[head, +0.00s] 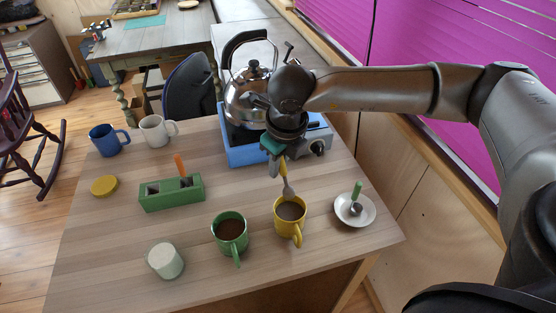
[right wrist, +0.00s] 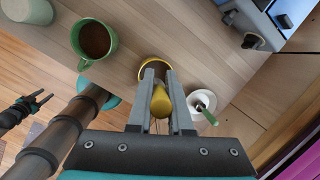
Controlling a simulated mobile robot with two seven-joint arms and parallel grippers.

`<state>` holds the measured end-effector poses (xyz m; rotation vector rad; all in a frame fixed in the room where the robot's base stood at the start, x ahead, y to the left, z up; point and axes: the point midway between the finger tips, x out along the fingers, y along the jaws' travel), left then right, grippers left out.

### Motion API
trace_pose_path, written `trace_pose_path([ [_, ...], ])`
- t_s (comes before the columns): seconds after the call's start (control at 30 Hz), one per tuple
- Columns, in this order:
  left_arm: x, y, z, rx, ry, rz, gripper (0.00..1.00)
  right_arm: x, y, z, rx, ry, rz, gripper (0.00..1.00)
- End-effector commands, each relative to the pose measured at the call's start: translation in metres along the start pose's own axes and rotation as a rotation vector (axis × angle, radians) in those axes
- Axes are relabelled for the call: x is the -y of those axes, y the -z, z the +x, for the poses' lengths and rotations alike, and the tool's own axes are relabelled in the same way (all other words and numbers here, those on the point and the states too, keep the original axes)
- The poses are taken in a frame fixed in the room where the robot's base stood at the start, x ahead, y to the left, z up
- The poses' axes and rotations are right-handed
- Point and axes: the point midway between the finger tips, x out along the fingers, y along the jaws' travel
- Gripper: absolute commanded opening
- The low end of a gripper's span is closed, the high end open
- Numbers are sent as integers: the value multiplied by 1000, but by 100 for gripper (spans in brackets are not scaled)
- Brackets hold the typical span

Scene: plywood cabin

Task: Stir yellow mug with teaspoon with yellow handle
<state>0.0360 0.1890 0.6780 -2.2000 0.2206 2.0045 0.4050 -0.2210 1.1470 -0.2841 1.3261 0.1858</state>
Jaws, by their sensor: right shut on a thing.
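The yellow mug (head: 282,222) stands upright near the table's front edge with dark brown liquid in it. My right gripper (head: 277,165) is above it, shut on the teaspoon with yellow handle (head: 284,170). The spoon points down and its metal bowl is at the mug's mouth; I cannot tell whether it touches the liquid. In the right wrist view, the yellow handle (right wrist: 161,102) is between the fingers and hides part of the yellow mug (right wrist: 146,66). My left gripper (right wrist: 42,98) shows small at the left of the wrist view, over the floor, fingers apart and empty.
A green mug (head: 230,232) with dark liquid stands to the left. A white saucer (head: 367,216) with a green-handled spoon is to the right. A kettle (head: 245,103) on a blue stove stands behind. A green holder (head: 160,199), a pale cup (head: 164,261) and a yellow lid (head: 104,186) are farther left.

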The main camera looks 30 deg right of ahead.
Motion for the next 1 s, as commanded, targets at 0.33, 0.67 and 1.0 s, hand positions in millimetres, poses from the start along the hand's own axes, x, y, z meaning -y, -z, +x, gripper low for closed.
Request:
trace_pose_path([
  [0.33,0,-1,17,-1,1,-1,48,-4,2,28,0,1,0,0],
  [0.67,0,-3,39,-1,1,-2,48,-8,8,55,0,1,1,0],
  [1.0,-1,-6,66,0,0,-1,48,-8,16,80,0,1,1,0],
])
